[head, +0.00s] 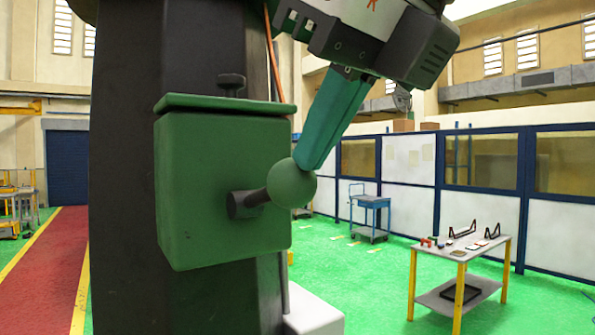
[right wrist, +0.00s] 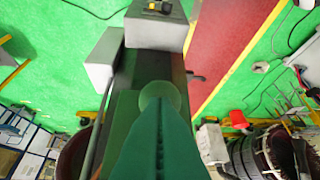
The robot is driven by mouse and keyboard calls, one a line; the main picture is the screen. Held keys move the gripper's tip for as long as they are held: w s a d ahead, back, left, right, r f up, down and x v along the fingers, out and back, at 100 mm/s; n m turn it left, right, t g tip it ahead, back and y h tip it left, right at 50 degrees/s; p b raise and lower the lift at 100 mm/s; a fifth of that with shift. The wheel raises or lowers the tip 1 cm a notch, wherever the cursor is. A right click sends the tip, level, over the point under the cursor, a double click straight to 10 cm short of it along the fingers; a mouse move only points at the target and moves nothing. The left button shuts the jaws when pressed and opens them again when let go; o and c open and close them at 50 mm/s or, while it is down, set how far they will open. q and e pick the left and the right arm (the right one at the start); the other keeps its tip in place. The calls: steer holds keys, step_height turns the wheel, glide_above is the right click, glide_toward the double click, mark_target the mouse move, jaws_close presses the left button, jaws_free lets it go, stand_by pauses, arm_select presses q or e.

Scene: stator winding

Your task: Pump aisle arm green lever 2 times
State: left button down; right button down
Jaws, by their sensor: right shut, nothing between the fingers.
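The green lever has a round green ball knob (head: 291,187) on a short dark shaft (head: 247,202). It sticks out from the front of a green box (head: 215,170) fixed to a dark column (head: 125,150). My right gripper (head: 308,166) comes down from the upper right with its green fingers shut and empty. Its tips are at the top right of the knob and seem to touch it. In the right wrist view the shut fingers (right wrist: 158,112) point at the knob (right wrist: 160,92) and cover part of it. My left gripper is not in view.
A table with yellow legs (head: 460,258) carrying small parts stands at the right. A blue cart (head: 370,212) is farther back before the blue-framed partitions (head: 410,160). Green floor between them is open. A red walkway (head: 45,260) runs at the left.

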steer(key=shift+w+f, duration=0.1)
steer(key=shift+f, duration=0.05)
steer(key=f+b, duration=0.2)
steer(key=f, duration=0.1)
steer(key=f+b, duration=0.1)
steer(key=b, duration=0.1)
steer(key=shift+w+a+f, duration=0.25)
stand_by(0.4)
steer(key=f+b+v, duration=0.1)
steer(key=v, duration=1.3)
steer(key=shift+s+d+r, duration=0.3)
steer(key=shift+s+d, duration=0.25)
steer(key=shift+s, duration=0.05)
